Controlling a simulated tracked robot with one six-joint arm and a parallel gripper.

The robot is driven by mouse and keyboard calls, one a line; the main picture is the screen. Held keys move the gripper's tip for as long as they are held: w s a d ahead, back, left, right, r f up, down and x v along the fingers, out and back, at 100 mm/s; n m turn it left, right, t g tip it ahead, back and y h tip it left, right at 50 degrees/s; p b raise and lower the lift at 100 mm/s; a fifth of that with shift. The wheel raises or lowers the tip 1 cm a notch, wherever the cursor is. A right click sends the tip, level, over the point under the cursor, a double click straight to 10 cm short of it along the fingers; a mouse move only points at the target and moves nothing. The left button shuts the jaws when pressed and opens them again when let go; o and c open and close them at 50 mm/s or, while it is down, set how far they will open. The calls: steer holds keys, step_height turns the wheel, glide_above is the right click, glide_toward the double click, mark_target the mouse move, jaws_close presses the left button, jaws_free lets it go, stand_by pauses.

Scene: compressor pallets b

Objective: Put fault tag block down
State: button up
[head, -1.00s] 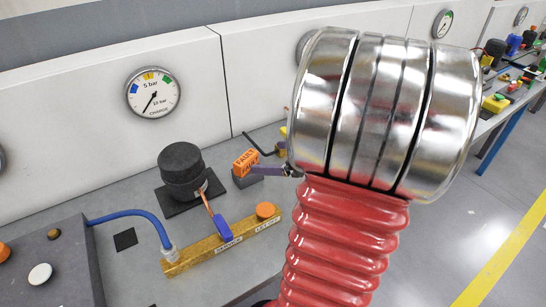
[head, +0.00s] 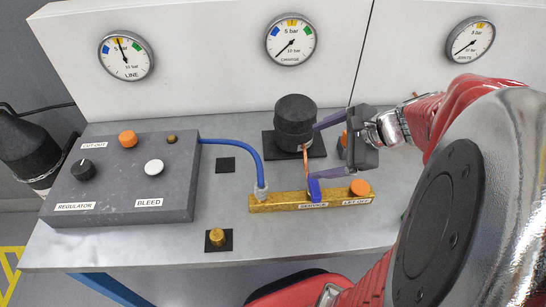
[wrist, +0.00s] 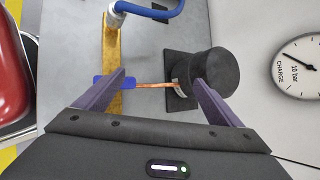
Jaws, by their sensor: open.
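The fault tag block, an orange block on a dark base, stands on the bench behind my gripper in the head view. Only an orange sliver (head: 344,138) shows there, and it is out of the wrist view. My gripper (head: 314,153) is open and empty, with its purple fingers spread. In the wrist view my gripper (wrist: 160,78) has one finger near the blue lever handle (wrist: 101,82) and the other near the black cylinder (wrist: 217,70). The copper lever (wrist: 155,85) runs across the gap. I cannot tell whether the fingers touch anything.
A brass manifold (head: 285,202) with an orange knob (head: 360,187) and a blue hose (head: 246,150) lies in front. A grey control panel (head: 100,195) is at left. Dark square pads (head: 226,164) lie on the bench. Gauges hang on the back wall (head: 215,80).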

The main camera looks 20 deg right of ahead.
steer(key=s+a+r+n+h, duration=0.2)
steer(key=s+a+n, duration=0.2)
steer(key=a+n, duration=0.3)
steer(key=s+a+r+n+g+h, duration=0.1)
steer(key=a+n, duration=0.6)
steer(key=n, duration=0.7)
step_height(320, 180, up, 2)
steer(key=s+h, duration=0.1)
steer(key=s, duration=0.2)
steer(key=shift+n+g+h, duration=0.3)
steer(key=shift+n, duration=0.1)
steer(key=shift+w+r, duration=0.1)
